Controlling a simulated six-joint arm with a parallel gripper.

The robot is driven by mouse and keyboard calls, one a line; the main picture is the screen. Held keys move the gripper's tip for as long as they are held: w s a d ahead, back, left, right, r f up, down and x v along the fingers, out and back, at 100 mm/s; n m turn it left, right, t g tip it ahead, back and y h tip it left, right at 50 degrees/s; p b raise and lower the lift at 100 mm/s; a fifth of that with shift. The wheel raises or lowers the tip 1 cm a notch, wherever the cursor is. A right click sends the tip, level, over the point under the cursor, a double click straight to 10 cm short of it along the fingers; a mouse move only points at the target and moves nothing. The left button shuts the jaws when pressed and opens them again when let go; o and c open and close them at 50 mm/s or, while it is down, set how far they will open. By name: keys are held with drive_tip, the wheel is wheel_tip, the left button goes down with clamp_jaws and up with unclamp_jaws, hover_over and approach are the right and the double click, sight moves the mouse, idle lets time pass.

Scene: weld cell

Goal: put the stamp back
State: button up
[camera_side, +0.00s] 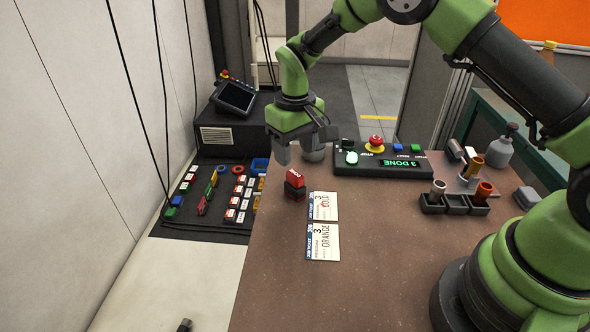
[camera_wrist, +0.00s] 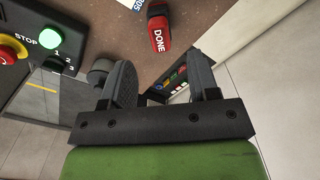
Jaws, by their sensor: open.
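The red stamp (camera_side: 295,181), marked DONE and with a dark base, stands on the brown table near its left edge. It also shows at the top of the wrist view (camera_wrist: 158,33). My gripper (camera_side: 300,151) is open and empty, above and behind the stamp in the side view. In the wrist view the stamp lies beyond the two spread fingers (camera_wrist: 163,82), apart from them. A round grey piece (camera_side: 314,152) is beside and partly behind the gripper; I cannot tell whether it is a holder. Two job tickets, one upper (camera_side: 323,205) and one marked ORANGE (camera_side: 322,243), lie beside the stamp.
A black rack (camera_side: 455,205) with metal cylinders is at right. A dark board of coloured parts (camera_side: 212,200) lies left. The front table is clear.

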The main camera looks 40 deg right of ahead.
drive_tip(key=shift+r, duration=1.55)
wheel_tip(320, 180, up, 8)
drive_tip(key=f+t, duration=0.1)
hover_over(295, 173)
drive_tip(key=s, duration=0.3)
drive_tip(key=s+d+r+m+t+y, duration=0.1)
drive_tip(key=s+r+m+t, duration=0.1)
drive_tip(key=s+r, duration=0.6)
drive_tip(key=s+r+m+t+y, duration=0.1)
drive_tip(key=s+r+m+t, duration=0.1)
drive_tip(key=s, duration=1.2)
drive_tip(key=shift+s+r+t, duration=0.35)
drive_tip(key=shift+r+t, duration=0.35)
drive_tip(key=shift+t, duration=0.4)
drive_tip(key=shift+d, duration=0.1)
